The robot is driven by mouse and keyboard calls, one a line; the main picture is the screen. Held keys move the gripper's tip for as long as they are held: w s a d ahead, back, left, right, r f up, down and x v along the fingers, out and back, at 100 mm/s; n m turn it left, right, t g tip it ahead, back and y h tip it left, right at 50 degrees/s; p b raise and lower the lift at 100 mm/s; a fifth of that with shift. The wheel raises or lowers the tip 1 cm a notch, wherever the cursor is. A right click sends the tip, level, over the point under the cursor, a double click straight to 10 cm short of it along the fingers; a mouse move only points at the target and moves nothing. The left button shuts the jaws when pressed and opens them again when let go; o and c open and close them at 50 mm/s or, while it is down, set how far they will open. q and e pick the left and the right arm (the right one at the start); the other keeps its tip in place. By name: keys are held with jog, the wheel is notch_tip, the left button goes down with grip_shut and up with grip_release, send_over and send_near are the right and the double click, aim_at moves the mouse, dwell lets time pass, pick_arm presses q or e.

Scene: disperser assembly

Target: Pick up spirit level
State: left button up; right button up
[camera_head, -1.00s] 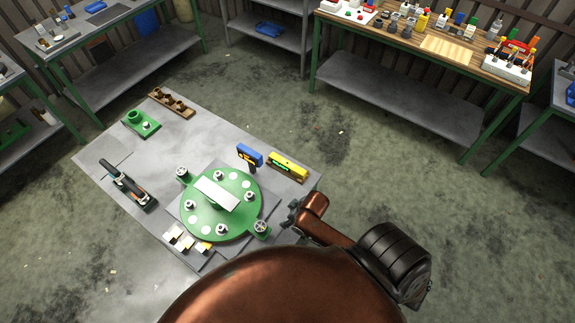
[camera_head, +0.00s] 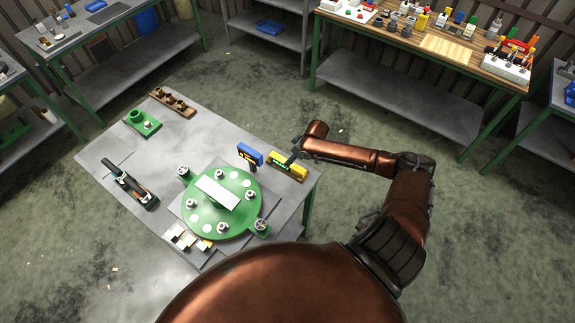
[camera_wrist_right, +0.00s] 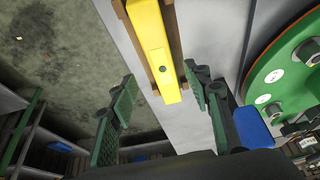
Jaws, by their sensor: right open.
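The yellow spirit level (camera_head: 287,166) lies in a brown holder at the right edge of the grey table, to the right of a blue-and-yellow tool. My right gripper (camera_head: 295,152) is above the level, covering part of it in the head view. In the right wrist view the level (camera_wrist_right: 153,45) points toward the gripper (camera_wrist_right: 160,98), with its near end just ahead of and between the two green-padded fingers. The fingers are apart and hold nothing. My left gripper is not in view.
The blue-and-yellow tool (camera_head: 249,155) stands close to the left of the level. A green round disc fixture (camera_head: 235,220) takes up the table's near middle. A black tool (camera_head: 130,185) lies at the left. The table's top middle is clear.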

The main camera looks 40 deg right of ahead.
jog(key=p+x, duration=0.1)
jog(key=x, duration=0.5)
jog(key=shift+w+a, duration=0.1)
jog(key=shift+a, duration=0.1)
grip_shut()
dwell(0.3)
jog(key=shift+r, duration=0.1)
